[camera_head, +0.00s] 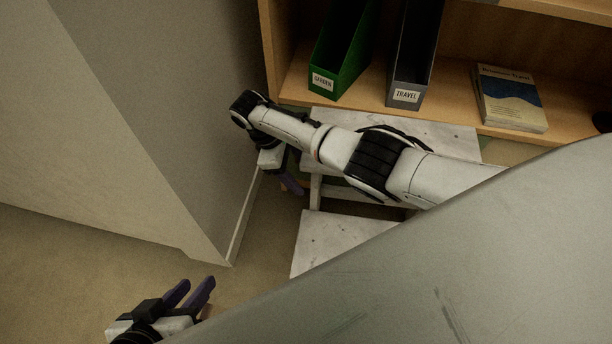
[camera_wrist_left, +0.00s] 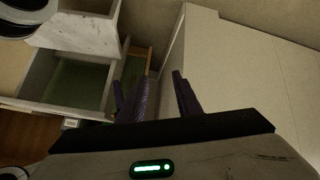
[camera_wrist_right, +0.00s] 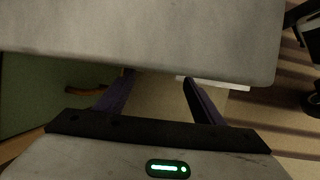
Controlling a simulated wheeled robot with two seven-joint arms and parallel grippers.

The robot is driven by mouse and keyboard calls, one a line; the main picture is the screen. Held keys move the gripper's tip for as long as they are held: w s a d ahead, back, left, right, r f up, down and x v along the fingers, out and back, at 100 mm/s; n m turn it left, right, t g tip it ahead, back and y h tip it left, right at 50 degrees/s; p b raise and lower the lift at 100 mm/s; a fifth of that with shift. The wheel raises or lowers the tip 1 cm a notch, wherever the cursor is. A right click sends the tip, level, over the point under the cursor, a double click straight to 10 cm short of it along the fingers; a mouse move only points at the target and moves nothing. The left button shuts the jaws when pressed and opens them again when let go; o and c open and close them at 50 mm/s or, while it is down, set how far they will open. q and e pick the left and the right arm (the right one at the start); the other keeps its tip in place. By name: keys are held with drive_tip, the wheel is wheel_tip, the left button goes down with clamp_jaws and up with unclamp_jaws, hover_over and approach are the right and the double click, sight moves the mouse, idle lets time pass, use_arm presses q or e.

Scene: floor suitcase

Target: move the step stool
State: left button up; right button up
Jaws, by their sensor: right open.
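The step stool is pale with a marbled surface. In the head view its upper step (camera_head: 445,137) is in front of the bookshelf and its lower step (camera_head: 325,242) is nearer. My right forearm crosses over it, and a large grey surface hides its right part. My right gripper (camera_head: 291,186) is open beside the stool's left side; I cannot tell whether it touches. My left gripper (camera_head: 190,292) is open and empty, low at the left, apart from the stool. The left wrist view shows the stool's marbled step (camera_wrist_left: 85,32) left of the open fingers.
A wooden bookshelf (camera_head: 555,140) stands behind the stool, holding a green file box (camera_head: 338,55), a grey file box (camera_head: 408,60) and a book (camera_head: 510,98). A grey wall corner (camera_head: 205,150) rises close to my right gripper's left. Bare floor (camera_head: 80,270) lies at the lower left.

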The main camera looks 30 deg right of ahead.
use_arm(q)
drive_tip(key=shift+s+a+r+p, duration=0.1)
drive_tip(key=shift+s+a+p, duration=0.05)
drive_tip(key=shift+a+p, duration=0.35)
use_arm(e)
drive_tip(key=v, duration=0.4)
drive_tip(key=shift+s+a+f, duration=0.1)
drive_tip(key=shift+s+f, duration=0.05)
